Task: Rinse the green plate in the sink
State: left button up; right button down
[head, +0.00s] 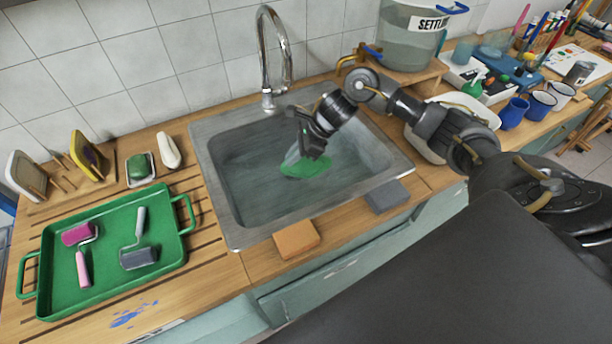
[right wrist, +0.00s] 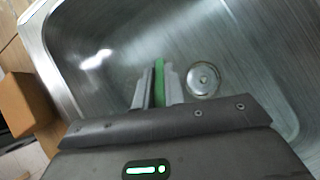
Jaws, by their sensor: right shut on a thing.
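The green plate (head: 306,167) is inside the steel sink (head: 235,190), low in the basin and partly hidden by my right gripper. My right gripper (head: 303,152) reaches down into the sink and is shut on the plate. In the right wrist view the plate (right wrist: 159,82) shows edge-on as a thin green strip between the two fingers (right wrist: 158,88), beside the round drain (right wrist: 203,80). A pale streak, which looks like water, shows by the plate under the curved faucet (head: 283,60). My left gripper is not in view.
A green tray (head: 110,285) with two rollers lies left of the sink. A rack with plates (head: 88,155) stands behind it. An orange sponge (head: 296,239) and a grey block (head: 388,196) sit at the sink's front edge. A clear "SETTL..." tub (head: 408,45) stands behind right.

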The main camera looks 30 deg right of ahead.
notch_tip(320, 180, up, 14)
jog(key=p, duration=0.6)
jog(key=shift+p, duration=0.35)
dwell(2.4)
notch_tip(320, 180, up, 4)
jog(key=shift+f+p, duration=0.1)
jog(key=shift+p, duration=0.7)
